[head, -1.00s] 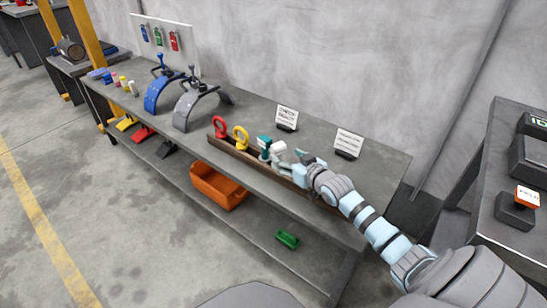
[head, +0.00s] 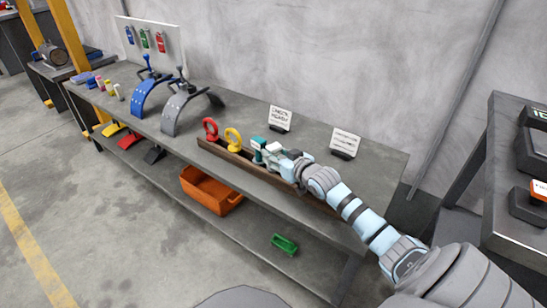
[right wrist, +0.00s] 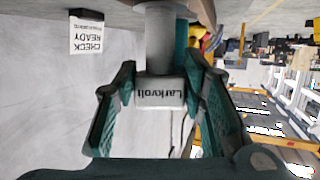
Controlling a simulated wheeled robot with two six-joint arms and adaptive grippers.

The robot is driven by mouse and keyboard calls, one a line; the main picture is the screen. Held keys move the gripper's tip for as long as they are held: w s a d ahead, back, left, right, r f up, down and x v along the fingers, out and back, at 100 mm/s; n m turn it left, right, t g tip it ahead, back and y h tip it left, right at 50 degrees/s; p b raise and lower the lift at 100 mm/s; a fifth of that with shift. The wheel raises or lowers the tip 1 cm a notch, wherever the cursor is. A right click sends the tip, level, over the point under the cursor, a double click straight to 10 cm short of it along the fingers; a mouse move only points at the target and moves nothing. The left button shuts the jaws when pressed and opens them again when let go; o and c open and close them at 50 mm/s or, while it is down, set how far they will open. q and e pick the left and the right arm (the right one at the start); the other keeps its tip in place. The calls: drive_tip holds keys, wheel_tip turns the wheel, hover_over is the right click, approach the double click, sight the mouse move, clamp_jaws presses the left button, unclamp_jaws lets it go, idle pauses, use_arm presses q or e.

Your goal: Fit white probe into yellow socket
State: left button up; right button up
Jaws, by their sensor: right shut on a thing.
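The white probe (right wrist: 160,94) shows in the right wrist view as a white block with dark lettering and a grey cylinder. My right gripper (right wrist: 158,88) has its teal fingers shut on the white block. In the head view my right gripper (head: 277,157) is at the wooden rack (head: 240,163), beside a teal-topped item (head: 258,144); the probe is mostly hidden there. The cylinder points toward the rack; I cannot tell whether it still rests in it. A yellow ring (head: 233,139) stands in the rack; I cannot clearly identify the yellow socket. My left gripper is not in view.
A red ring (head: 210,128) is in the rack. Blue (head: 150,97) and grey (head: 176,110) arched stands are farther left. Two white signs (head: 280,119) stand behind. An orange bin (head: 208,190) and green tray (head: 285,244) are lower. The bench right of the rack is bare.

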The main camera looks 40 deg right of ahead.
drive_tip(key=shift+r, duration=0.25)
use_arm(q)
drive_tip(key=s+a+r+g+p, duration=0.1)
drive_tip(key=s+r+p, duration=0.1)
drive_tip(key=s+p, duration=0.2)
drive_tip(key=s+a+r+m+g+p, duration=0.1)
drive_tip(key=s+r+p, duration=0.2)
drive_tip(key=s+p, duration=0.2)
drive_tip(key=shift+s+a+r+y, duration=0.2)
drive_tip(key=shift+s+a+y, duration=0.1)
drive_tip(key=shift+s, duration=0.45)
use_arm(e)
wheel_tip(320, 180, up, 20)
drive_tip(key=shift+f, duration=0.2)
